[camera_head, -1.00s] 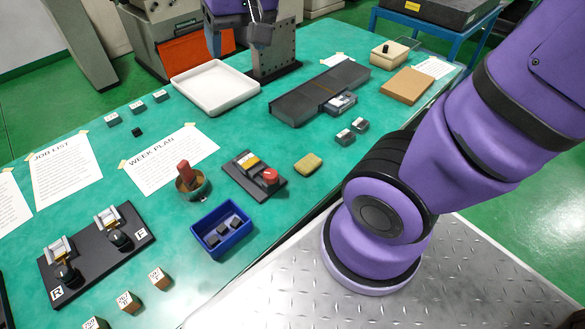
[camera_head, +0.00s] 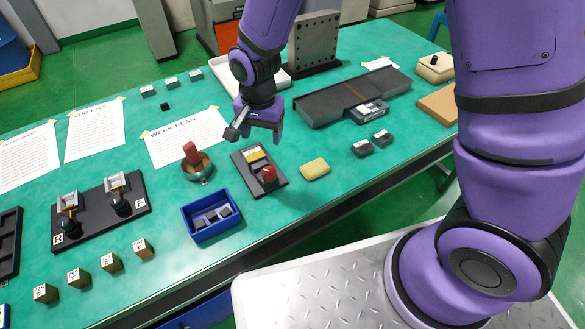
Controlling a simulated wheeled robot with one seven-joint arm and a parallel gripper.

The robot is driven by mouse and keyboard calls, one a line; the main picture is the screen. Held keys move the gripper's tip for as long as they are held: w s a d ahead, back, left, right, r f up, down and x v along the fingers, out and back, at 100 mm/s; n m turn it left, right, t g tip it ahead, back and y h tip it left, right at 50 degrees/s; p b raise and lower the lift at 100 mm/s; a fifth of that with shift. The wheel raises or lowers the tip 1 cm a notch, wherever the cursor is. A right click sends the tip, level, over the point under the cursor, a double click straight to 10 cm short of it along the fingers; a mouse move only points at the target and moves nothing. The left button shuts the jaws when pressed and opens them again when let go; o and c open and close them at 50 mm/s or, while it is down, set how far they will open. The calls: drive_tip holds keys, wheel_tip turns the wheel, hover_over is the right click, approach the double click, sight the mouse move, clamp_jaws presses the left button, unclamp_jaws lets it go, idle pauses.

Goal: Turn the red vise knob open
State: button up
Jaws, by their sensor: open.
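The red vise knob (camera_head: 268,174) is a round red knob at the front of a small black-based vise (camera_head: 281,185) in the head view. A yellow block (camera_head: 256,155) sits just behind the knob on the same base. My gripper (camera_head: 254,136) hangs from above, slightly behind the vise in the picture. Its two fingers are apart, with nothing seen between them. The gripper appears apart from the knob; its exact height over the table is hard to judge.
A copper-coloured bowl with a red-handled tool (camera_head: 192,153) stands left of the vise. A blue bin (camera_head: 211,232) is in front, and a yellow sponge-like block (camera_head: 315,169) lies to the right. A long dark grey fixture (camera_head: 335,102) is behind right.

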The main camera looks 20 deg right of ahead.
sight(269, 171)
drive_tip(key=shift+m, duration=0.3)
drive_tip(key=f, duration=1.3)
drive_tip(key=shift+s+d+f, duration=0.3)
drive_tip(key=shift+s+f, duration=0.05)
drive_tip(key=shift+c, duration=0.5)
drive_tip(key=c, duration=0.8)
drive_tip(key=shift+c, duration=0.2)
